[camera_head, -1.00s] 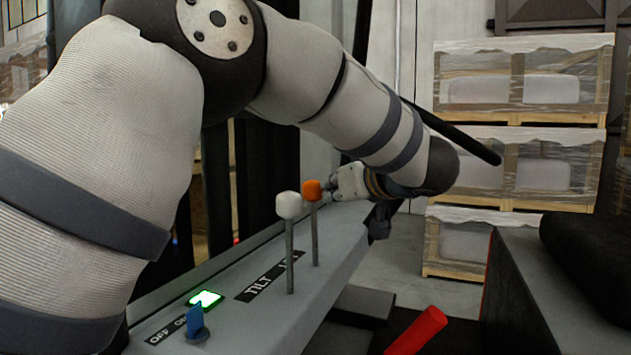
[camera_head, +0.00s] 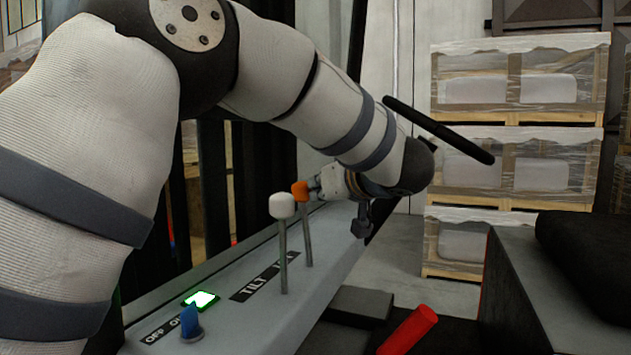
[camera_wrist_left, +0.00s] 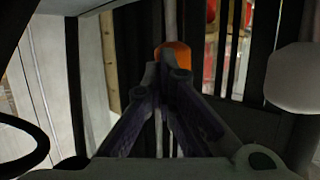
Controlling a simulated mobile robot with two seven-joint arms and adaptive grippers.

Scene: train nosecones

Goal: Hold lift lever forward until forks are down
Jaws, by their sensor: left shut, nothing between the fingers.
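The lever with the orange knob (camera_head: 300,190) stands on the grey console (camera_head: 330,240), next to the partly hidden label after TILT. Its top leans slightly left. My left gripper (camera_head: 316,188) is shut and empty, right beside the orange knob. In the left wrist view the shut fingertips (camera_wrist_left: 165,77) are just in front of the orange knob (camera_wrist_left: 176,48); whether they touch it I cannot tell. The lever with the white knob (camera_head: 283,205) stands nearer, beside the TILT label; its knob also shows in the left wrist view (camera_wrist_left: 292,78). The forks are not visible. My right gripper is not in view.
A blue switch (camera_head: 191,323) and a lit green-white display (camera_head: 201,299) sit on the near console. A red cylindrical handle (camera_head: 408,330) is at lower right. A black bar (camera_head: 440,130) passes beside my left wrist. Wrapped pallets (camera_head: 515,170) are stacked behind.

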